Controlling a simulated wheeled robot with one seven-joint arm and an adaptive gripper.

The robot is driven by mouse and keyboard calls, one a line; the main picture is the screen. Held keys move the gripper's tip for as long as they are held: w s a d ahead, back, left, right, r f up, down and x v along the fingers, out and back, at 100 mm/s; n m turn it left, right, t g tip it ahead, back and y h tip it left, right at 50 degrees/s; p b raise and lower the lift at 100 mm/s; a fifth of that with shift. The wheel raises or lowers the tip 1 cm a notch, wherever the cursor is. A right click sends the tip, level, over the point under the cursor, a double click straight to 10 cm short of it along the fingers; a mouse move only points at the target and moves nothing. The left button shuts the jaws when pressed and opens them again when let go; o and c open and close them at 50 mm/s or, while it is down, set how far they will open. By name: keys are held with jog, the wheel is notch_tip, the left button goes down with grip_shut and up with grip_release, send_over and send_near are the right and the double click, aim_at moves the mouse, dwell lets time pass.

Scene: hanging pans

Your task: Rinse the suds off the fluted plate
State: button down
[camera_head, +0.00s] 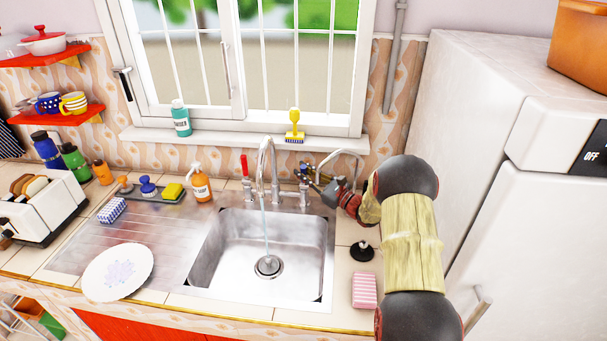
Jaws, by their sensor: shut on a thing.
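The fluted plate (117,272) lies on the left drainboard near the counter's front edge. It is white with a scalloped rim and a pale lilac patch in its middle; I cannot tell whether that is suds or a pattern. The sink (215,250) has an empty basin. Its tap (266,158) has a tall curved spout, and a thin stream of water (265,222) falls towards the drain. My gripper (307,174) is at the right side of the tap, shut on the right tap handle, which it mostly hides. The plate is far to its left.
The red left tap handle (244,165) stands clear. A black stopper (362,252) and a pink striped sponge (364,290) lie right of the sink. A toaster (45,210) is at far left.

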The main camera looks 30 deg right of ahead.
jog(key=c, duration=1.7)
grip_release()
jog(key=shift+c, duration=0.2)
jog(key=v, duration=1.2)
